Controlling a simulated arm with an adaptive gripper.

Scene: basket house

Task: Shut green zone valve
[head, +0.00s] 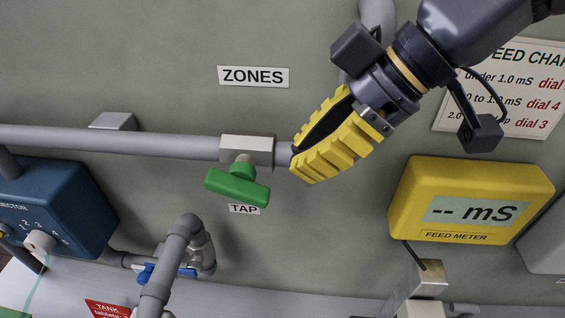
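The green valve handle (238,187) sits in front of a grey metal valve body (246,151) on the horizontal wall pipe, under the "ZONES" label. The handle's long side runs roughly along the pipe, tilted a little down to the right. My gripper (297,163) with yellow ribbed fingers comes in from the upper right. Its fingertips are just right of the valve body, in front of the pipe in this view, and appear apart from the green handle. The fingers converge at the tips; whether a gap remains there is unclear. No held object shows.
A "TAP" label (244,209) is below the handle. A blue-handled tap (166,273) on grey pipework is lower left, beside a blue dosing box (52,208). A yellow feed meter (470,200) is at right. The wall between valve and meter is clear.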

